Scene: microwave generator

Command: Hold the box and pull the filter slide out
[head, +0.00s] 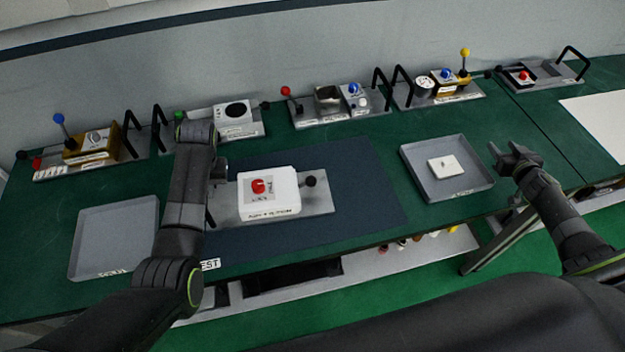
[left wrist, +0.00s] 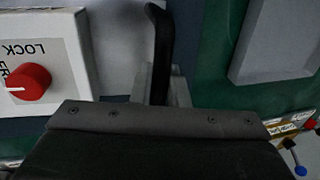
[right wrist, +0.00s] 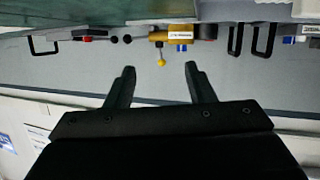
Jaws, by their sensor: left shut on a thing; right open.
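The white box (head: 283,205) with a red knob (head: 258,186) stands on a grey base plate (head: 322,203) at the middle of the bench. A black ball knob (head: 310,181) sticks out at its right side; I cannot tell whether it belongs to the filter slide. The box also shows in the left wrist view (left wrist: 62,35), left of my gripper. My left gripper (left wrist: 160,88) is shut on the base plate's black handle (left wrist: 160,45); its fingers are largely hidden in the head view. My right gripper (head: 514,158) is open and empty, right of the right tray.
The right grey tray (head: 478,186) holds a small white piece (head: 443,166). The left grey tray (head: 115,240) is empty. Several devices with levers and black handles line the back, including a yellow-balled one (head: 465,52). Dark mat (head: 365,205) is clear between box and right tray.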

